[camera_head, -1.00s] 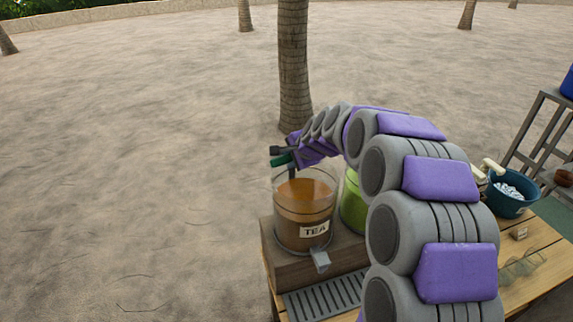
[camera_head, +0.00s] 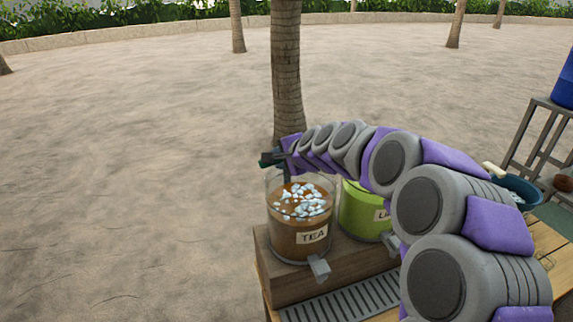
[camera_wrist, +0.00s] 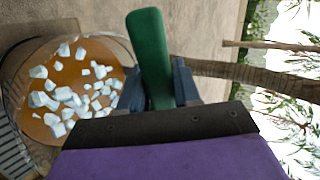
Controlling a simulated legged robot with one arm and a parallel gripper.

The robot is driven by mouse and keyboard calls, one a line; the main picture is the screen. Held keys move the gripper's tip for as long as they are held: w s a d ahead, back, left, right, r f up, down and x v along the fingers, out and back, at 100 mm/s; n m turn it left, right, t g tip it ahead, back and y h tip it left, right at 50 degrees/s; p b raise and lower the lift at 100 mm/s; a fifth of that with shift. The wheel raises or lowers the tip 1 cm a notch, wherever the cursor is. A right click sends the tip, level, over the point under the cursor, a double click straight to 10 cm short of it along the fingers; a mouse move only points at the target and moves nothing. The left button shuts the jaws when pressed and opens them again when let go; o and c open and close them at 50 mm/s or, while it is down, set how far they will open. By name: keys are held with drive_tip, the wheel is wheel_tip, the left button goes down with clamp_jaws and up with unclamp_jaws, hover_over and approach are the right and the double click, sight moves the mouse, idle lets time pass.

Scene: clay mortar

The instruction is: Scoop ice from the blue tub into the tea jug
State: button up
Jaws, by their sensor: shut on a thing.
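The tea jug (camera_head: 299,225) is a clear round container of brown tea labelled TEA, on a wooden stand. Several ice cubes (camera_head: 303,201) lie at the top of the tea; they also show in the wrist view (camera_wrist: 72,95). My gripper (camera_head: 272,159) is at the jug's rim, above its back left side. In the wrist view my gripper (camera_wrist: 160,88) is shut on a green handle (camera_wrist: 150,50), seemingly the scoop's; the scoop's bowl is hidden. The blue tub (camera_head: 524,188) is at the right, partly behind my arm, with a little ice visible.
A green drink jug (camera_head: 362,212) stands right beside the tea jug. A drip grate (camera_head: 340,300) lies in front of the wooden stand (camera_head: 300,283). A grey metal rack (camera_head: 540,140) is at the far right. A palm trunk (camera_head: 287,75) rises behind; open sand lies left.

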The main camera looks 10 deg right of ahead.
drive_tip(key=b, duration=0.2)
drive_tip(key=t+b, duration=0.1)
drive_tip(key=b, duration=0.2)
drive_tip(key=shift+s+d+f+t+y, duration=0.1)
drive_tip(key=shift+s+d+t+y, duration=0.05)
drive_tip(key=shift+d+t+y, duration=0.2)
drive_tip(key=shift+s+a+t+b, duration=0.1)
drive_tip(key=shift+a+t+b, duration=0.15)
drive_tip(key=shift+a+b, duration=1)
drive_tip(key=shift+a+y+b, duration=0.25)
drive_tip(key=shift+a+b, duration=0.1)
drive_tip(key=shift+b, duration=0.3)
drive_tip(key=shift+s+d+r+t+y+b, duration=0.15)
drive_tip(key=shift+d+t, duration=0.2)
drive_tip(key=shift+d, duration=0.2)
drive_tip(key=shift+d+t+y+b, duration=0.1)
drive_tip(key=shift+d+t, duration=0.2)
drive_tip(key=shift+d, duration=0.2)
drive_tip(key=shift+s+d+r+t+y+b, duration=0.15)
drive_tip(key=shift+d+t, duration=0.2)
drive_tip(key=shift+d, duration=0.2)
drive_tip(key=shift+a+f, duration=0.1)
drive_tip(key=shift+a, duration=1.1)
drive_tip(key=shift+d, duration=1)
drive_tip(key=shift+a, duration=0.8)
drive_tip(key=shift+d, duration=0.1)
